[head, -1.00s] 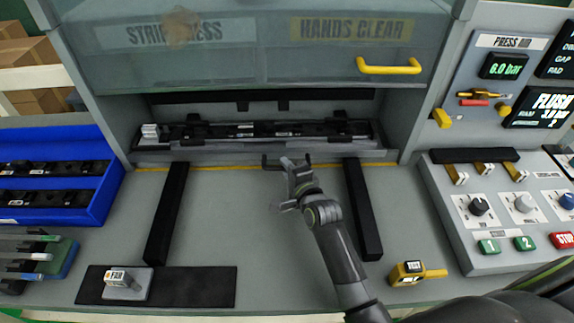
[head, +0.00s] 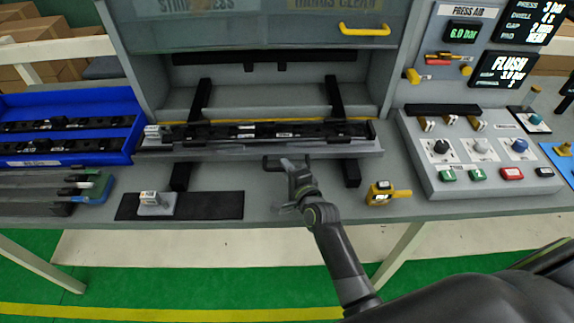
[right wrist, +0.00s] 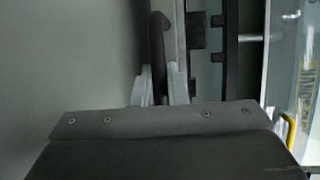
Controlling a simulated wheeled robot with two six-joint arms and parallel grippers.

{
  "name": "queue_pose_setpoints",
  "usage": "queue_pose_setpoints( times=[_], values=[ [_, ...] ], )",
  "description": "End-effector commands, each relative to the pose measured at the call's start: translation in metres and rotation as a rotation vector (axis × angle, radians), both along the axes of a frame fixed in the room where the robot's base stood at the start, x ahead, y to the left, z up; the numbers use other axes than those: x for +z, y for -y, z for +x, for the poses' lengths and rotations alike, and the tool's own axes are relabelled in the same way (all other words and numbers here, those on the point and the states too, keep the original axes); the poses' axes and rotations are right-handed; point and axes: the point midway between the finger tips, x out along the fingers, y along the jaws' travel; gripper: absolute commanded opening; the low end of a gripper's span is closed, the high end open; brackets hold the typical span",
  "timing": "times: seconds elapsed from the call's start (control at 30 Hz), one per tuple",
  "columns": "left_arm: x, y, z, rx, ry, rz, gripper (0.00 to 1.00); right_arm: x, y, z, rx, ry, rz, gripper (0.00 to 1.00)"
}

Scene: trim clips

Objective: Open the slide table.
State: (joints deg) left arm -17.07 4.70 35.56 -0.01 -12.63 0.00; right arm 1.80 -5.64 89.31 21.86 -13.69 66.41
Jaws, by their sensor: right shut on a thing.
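The slide table (head: 215,153) is a long grey tray carrying a black fixture with trim parts. It sits forward of the press opening, over two black rails (head: 336,100), with its front part past the yellow line. Its dark bar handle (head: 272,163) is at the middle of its front edge. My right gripper (head: 291,166) is shut on the handle. In the right wrist view the handle (right wrist: 157,35) runs between the pale fingers (right wrist: 160,88). The fingers partly hide the handle. My left gripper is not in view.
The press guard's yellow handle (head: 365,29) is above. A blue bin (head: 125,150) stands left, a control panel (head: 480,185) right. A black mat (head: 215,206) with a small gauge block (head: 155,203) and a yellow device (head: 386,193) lie near the front edge.

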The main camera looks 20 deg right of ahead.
Motion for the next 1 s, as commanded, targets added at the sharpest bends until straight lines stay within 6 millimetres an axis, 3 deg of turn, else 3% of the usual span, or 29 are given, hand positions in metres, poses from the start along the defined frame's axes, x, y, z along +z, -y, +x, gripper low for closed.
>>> queue_pose_setpoints(
  times=[0.47,0.5,0.67,1.0],
  values=[
    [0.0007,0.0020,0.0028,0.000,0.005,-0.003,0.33,-0.0006,-0.0009,-0.0027,0.000,-0.001,0.001,0.00],
    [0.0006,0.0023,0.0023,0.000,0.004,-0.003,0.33,-0.0006,-0.0009,-0.0026,0.000,-0.001,0.001,0.14],
    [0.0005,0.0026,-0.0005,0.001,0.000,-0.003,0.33,-0.0003,-0.0009,-0.0024,0.000,0.000,0.001,0.34],
    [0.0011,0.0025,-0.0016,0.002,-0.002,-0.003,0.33,0.0007,-0.0009,-0.0022,0.000,0.001,0.000,0.34]
  ],
)
